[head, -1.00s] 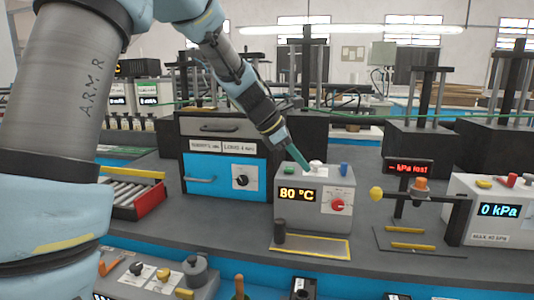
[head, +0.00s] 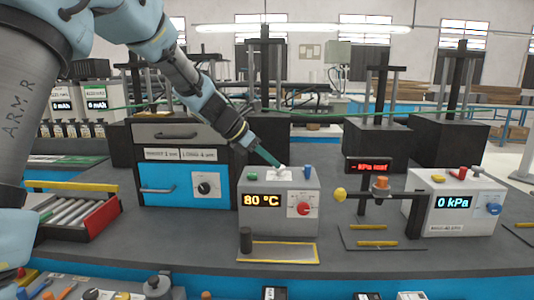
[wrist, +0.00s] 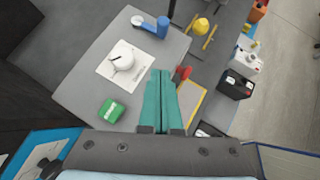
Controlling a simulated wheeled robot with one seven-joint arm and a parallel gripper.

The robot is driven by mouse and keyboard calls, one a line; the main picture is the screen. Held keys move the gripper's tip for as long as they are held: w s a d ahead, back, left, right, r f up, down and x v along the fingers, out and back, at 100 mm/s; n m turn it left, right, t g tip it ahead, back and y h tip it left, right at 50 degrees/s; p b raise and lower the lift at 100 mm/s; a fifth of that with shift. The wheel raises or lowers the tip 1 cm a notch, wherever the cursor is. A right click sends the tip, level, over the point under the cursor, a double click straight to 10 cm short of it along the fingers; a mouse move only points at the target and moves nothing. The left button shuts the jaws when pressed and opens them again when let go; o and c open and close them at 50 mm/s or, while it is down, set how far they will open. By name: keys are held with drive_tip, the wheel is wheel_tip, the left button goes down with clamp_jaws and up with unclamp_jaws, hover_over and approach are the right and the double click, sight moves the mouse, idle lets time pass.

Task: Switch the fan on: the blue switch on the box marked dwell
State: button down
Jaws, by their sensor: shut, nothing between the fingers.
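The grey box (head: 255,218) reading 80 °C stands in the middle of the bench; I cannot read the word dwell on it. On its top are a green button (head: 254,176), a white knob on a white plate (head: 284,177) and a blue switch (head: 308,171) at the right. In the wrist view the blue switch (wrist: 160,28) lies beyond the white knob (wrist: 124,57), and the green button (wrist: 112,110) is nearer. My gripper (head: 280,165) is shut and empty, its teal fingers (wrist: 161,74) above the box top, apart from the blue switch.
A red dial (head: 303,209) is on the box's front. A black post (head: 246,240) and yellow-edged plate stand before it. A blue-fronted drawer cabinet (head: 172,184) is close on the left. A 0 kPa box (head: 455,215) and stand with orange knob (head: 380,183) are right.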

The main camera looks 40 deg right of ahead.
sight(295, 182)
drive_tip(key=p+x, duration=0.1)
drive_tip(key=x, duration=0.4)
drive_tip(key=shift+d+f, duration=0.15)
drive_tip(key=shift+d, duration=0.05)
drive_tip(key=shift+s+d+p, duration=0.2)
drive_tip(key=shift+d+p, duration=0.2)
drive_tip(key=shift+d, duration=0.2)
drive_tip(key=shift+s+d+p, duration=0.15)
drive_tip(key=shift+d+p, duration=0.2)
drive_tip(key=shift+d, duration=0.25)
drive_tip(key=shift+s+d, duration=0.1)
drive_tip(key=shift+d, duration=0.6)
